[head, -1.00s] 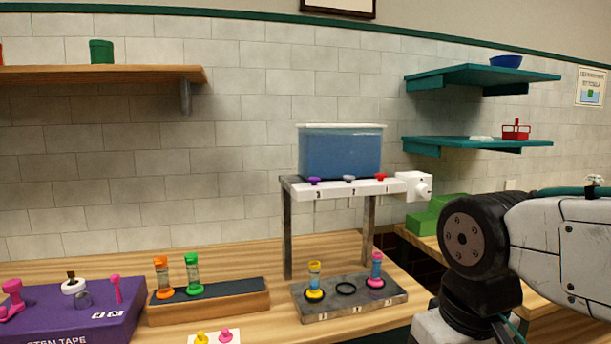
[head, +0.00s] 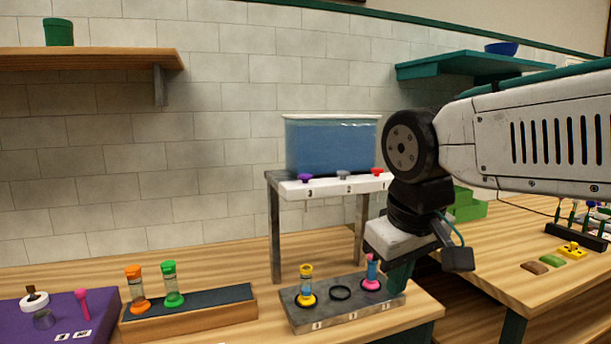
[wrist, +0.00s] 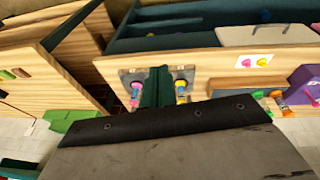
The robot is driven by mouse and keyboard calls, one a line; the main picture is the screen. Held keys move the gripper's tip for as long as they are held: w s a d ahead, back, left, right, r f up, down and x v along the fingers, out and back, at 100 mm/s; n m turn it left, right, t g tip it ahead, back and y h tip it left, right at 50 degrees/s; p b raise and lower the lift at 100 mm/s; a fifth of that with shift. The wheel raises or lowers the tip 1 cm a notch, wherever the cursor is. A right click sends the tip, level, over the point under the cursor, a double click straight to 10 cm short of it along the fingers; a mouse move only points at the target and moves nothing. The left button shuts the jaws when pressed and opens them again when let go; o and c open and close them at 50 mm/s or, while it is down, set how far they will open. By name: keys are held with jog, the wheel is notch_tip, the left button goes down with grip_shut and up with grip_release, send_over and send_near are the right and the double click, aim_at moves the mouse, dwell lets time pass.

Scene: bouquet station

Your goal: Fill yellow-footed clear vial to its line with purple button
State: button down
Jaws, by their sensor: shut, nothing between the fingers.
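The yellow-footed clear vial (head: 306,285) stands upright in the left ring of a grey stand (head: 325,314); it also shows in the wrist view (wrist: 181,88). Its fill level and line are too small to tell. The purple button (head: 305,178) is leftmost on the white bar under a blue-filled tank (head: 332,146), roughly above that vial. My gripper (head: 396,280) is shut and empty, pointing down at the right end of the stand, close to the pink-footed vial (head: 371,275). In the wrist view, my teal fingers (wrist: 157,88) appear between the two vials.
The middle ring (head: 340,292) is empty. A grey button (head: 343,174) and red button (head: 377,171) share the bar. Orange (head: 135,290) and green (head: 170,285) vials stand on a wooden block at left. A purple box (head: 70,318) lies further left. Metal legs flank the stand.

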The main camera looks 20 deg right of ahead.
jog(key=w+r+n+t+h, duration=0.1)
jog(key=w+r+n+t, duration=0.15)
jog(key=w+r, duration=1.1)
notch_tip(320, 180, up, 8)
jog(key=n+t, duration=0.2)
jog(key=t, duration=0.2)
send_over(306, 176)
jog(key=shift+w+r+g+h, duration=0.15)
jog(key=shift+w+g+h, duration=0.1)
jog(key=shift+h, duration=0.15)
jog(key=shift+s, duration=0.1)
jog(key=shift+f, duration=4.45)
jog(key=shift+f, duration=0.15)
jog(key=shift+f, duration=0.25)
